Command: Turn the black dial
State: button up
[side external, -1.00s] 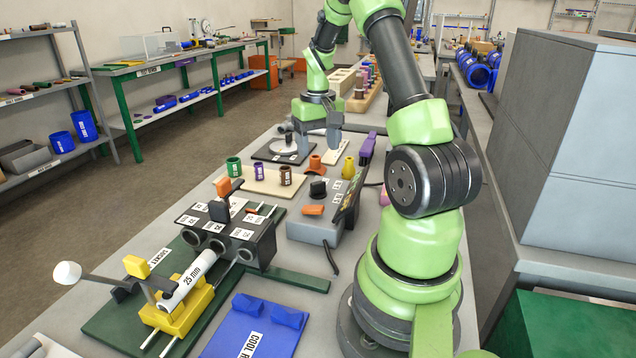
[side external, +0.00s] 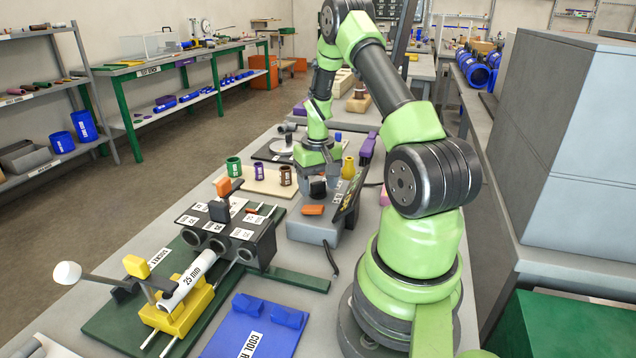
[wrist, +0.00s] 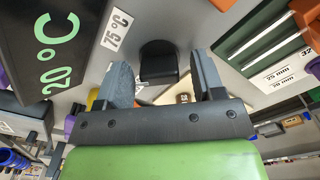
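The black dial (wrist: 158,60) stands on top of a grey control box (side external: 308,230). In the wrist view it lies between the two fingertips of my gripper (wrist: 160,78), with a gap on each side. My gripper (side external: 318,176) is open and points down just above or around the dial in the side view. A display reading 20 °C (wrist: 50,40) and a 75 °C label (wrist: 116,30) are near the dial.
An orange piece (side external: 313,210) sits on the box in front of the dial. The tilted display (side external: 347,200) rises close on the right. A board with green, purple and brown fittings (side external: 262,186) is to the left, and a yellow fitting (side external: 348,168) is behind.

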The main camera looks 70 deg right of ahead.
jog(key=c, duration=0.8)
jog(key=shift+m, duration=0.3)
jog(key=m, duration=0.3)
jog(key=shift+m, duration=2.6)
jog(key=o, duration=0.9)
